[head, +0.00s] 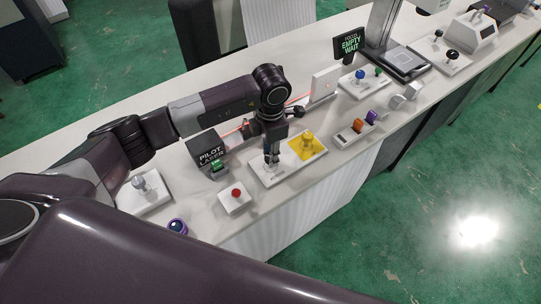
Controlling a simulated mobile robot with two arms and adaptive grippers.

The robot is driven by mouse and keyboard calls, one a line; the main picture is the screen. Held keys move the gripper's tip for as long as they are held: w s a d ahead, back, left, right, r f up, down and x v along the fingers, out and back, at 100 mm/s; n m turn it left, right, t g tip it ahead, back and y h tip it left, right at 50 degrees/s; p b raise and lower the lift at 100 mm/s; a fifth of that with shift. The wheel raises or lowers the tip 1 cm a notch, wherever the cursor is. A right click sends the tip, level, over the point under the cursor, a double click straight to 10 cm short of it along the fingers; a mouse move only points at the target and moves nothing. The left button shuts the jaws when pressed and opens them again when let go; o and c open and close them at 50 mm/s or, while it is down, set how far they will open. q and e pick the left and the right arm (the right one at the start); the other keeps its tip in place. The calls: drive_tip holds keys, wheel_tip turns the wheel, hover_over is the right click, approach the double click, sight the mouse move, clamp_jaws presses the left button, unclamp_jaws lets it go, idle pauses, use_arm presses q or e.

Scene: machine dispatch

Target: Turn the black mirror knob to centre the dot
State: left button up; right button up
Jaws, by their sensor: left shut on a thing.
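My left gripper (271,160) points down at the left part of a white control plate (286,176), with its fingers shut on the black mirror knob. The fingers hide nearly all of the knob, so its turn cannot be read. A thin red beam runs behind my gripper toward an upright white target panel (325,84). The dot on the panel is too small to place surely. My right gripper is out of view.
A black "PILOT LASER" sign (209,150) and a red button box (235,197) stand left of the plate. An "EMPTY WAIT" sign (349,45), a box with orange and purple switches (356,129) and a plate with a blue knob (360,75) stand right.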

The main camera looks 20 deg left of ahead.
use_arm(q)
drive_tip(key=shift+n+b, duration=0.35)
drive_tip(key=shift+n, duration=0.45)
drive_tip(key=o, duration=1.2)
drive_tip(key=shift+c, duration=0.2)
wheel_tip(320, 180, up, 12)
